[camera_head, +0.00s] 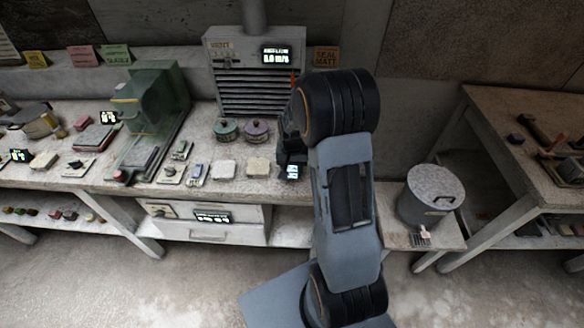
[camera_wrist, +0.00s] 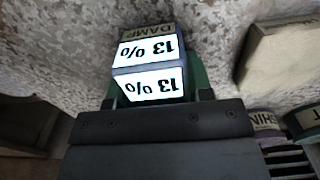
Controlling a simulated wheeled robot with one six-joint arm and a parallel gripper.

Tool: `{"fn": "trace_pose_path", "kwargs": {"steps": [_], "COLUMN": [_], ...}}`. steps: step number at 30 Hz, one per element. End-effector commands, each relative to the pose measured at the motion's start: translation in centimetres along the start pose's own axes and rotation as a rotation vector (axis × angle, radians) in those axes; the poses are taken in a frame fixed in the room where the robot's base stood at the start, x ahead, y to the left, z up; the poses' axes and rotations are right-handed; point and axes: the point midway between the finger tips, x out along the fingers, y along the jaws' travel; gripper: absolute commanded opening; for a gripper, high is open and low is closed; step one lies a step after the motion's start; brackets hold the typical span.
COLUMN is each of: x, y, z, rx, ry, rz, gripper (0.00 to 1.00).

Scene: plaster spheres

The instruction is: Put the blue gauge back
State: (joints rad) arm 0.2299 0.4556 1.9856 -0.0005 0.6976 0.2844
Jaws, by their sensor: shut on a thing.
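A small gauge with a lit face (camera_head: 291,172) is held in my gripper (camera_head: 291,155) at the bench's front edge, right of the pale blocks. In the wrist view the gauge (camera_wrist: 149,70) shows "13 %" on two lit faces and a "DAMP" label. Its casing looks bluish grey, with dark green at its sides. I cannot tell whether the gauge touches the bench. A small blue-grey device (camera_head: 197,174) lies on the bench further left.
Two pale blocks (camera_head: 240,168) lie left of my gripper, with two lidded pots (camera_head: 241,130) behind them. A grey vented unit (camera_head: 262,85) stands at the back. A green machine (camera_head: 150,110) stands to the left. A lidded metal bin (camera_head: 432,197) stands right of my arm.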

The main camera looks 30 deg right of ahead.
Motion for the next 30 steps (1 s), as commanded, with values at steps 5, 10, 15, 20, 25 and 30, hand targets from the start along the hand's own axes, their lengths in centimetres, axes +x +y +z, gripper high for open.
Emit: {"fn": "trace_pose_path", "kwargs": {"steps": [5, 10, 15, 20, 25, 30], "x": [0.8, 1.0, 1.1, 1.2, 1.1, -0.4], "y": [0.0, 0.1, 0.4, 0.5, 0.6, 0.6], "z": [0.1, 0.3, 0.3, 0.2, 0.2, 0.2], "rx": [0.0, 0.001, 0.003, 0.004, 0.004, 0.003], "ry": [-0.004, -0.009, -0.01, -0.01, -0.01, -0.01], "rz": [0.001, 0.003, 0.004, 0.006, 0.006, 0.006], "gripper": [0.49, 0.65, 0.72, 0.72, 0.72, 0.72]}}
